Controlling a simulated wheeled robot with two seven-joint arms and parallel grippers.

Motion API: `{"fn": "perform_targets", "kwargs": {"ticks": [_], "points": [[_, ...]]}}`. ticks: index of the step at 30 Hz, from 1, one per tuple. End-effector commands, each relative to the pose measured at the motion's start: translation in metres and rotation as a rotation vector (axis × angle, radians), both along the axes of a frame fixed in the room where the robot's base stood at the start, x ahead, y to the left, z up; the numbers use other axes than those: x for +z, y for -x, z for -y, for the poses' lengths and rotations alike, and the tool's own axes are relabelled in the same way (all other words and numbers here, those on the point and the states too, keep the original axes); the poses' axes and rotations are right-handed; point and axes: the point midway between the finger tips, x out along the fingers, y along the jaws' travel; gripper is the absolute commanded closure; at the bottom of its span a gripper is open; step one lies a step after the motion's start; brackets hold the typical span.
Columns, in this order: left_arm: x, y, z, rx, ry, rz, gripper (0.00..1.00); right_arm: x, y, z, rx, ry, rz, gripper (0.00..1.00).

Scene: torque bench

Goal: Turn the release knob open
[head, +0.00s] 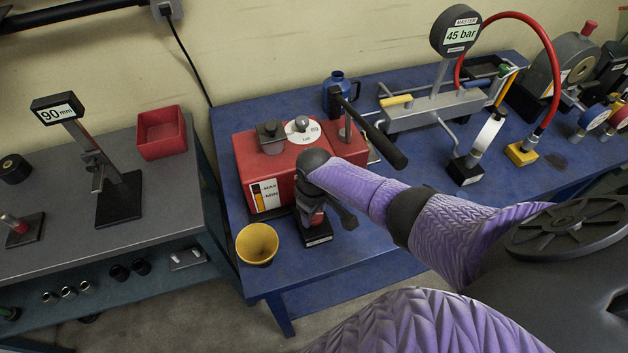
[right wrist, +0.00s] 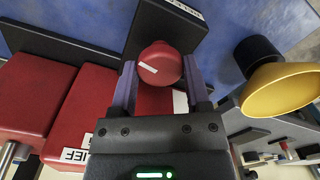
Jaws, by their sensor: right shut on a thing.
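In the head view my right gripper (head: 312,208) points down in front of the red pump tank (head: 262,165) and hides most of the knob. My left gripper is not in view.
A yellow cup (head: 257,243) stands left of the knob, near the bench's front edge. The black pump lever (head: 375,137) reaches out above my right wrist. A gauge reading 45 bar (head: 456,32) stands at the back.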

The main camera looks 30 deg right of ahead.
Motion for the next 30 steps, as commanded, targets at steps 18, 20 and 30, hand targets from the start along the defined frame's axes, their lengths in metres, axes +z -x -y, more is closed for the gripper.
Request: {"fn": "perform_targets", "kwargs": {"ticks": [18, 20, 30], "points": [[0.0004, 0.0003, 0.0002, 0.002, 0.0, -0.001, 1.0, 0.0001, -0.0006, -0.0001, 0.581, -0.001, 0.002, 0.98], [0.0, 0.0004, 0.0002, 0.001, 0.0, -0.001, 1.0, 0.0001, -0.0006, -0.0001, 0.639, 0.0, 0.002, 0.98], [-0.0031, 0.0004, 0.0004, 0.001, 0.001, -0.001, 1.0, 0.0, -0.0008, -0.0003, 0.961, 0.0, 0.002, 0.98]]}}
